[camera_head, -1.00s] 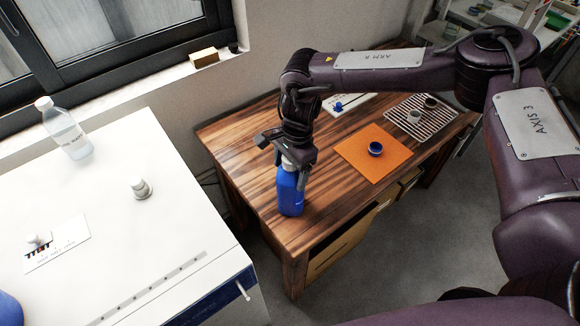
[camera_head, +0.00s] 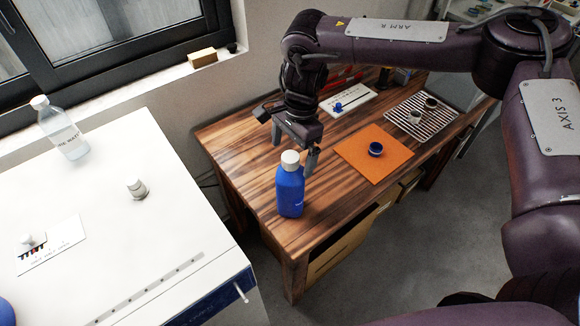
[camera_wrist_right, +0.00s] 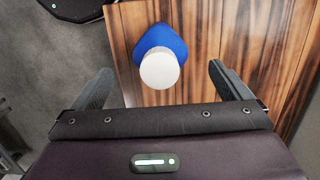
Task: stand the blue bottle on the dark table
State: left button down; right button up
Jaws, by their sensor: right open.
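The blue bottle (camera_head: 290,190) with a white cap stands upright on the dark striped wooden table (camera_head: 243,170), near its front left edge. My right gripper (camera_head: 293,150) is open above and behind the bottle, its fingers apart and empty. In the right wrist view the bottle's white cap (camera_wrist_right: 160,69) and blue shoulders show between and beyond the two open fingers (camera_wrist_right: 162,88), clear of both. My left gripper does not show.
An orange mat (camera_head: 365,165) with a small blue bowl (camera_head: 375,149) lies right of the bottle. Behind are a wire rack (camera_head: 420,122) and a white board (camera_head: 352,98). A white bench (camera_head: 120,230) with a clear bottle (camera_head: 62,130) stands at left.

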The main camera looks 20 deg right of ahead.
jog(key=r, duration=0.4)
jog(key=r+b, duration=0.1)
jog(key=r, duration=0.1)
jog(key=shift+w+d, duration=0.15)
jog(key=shift+d, duration=0.25)
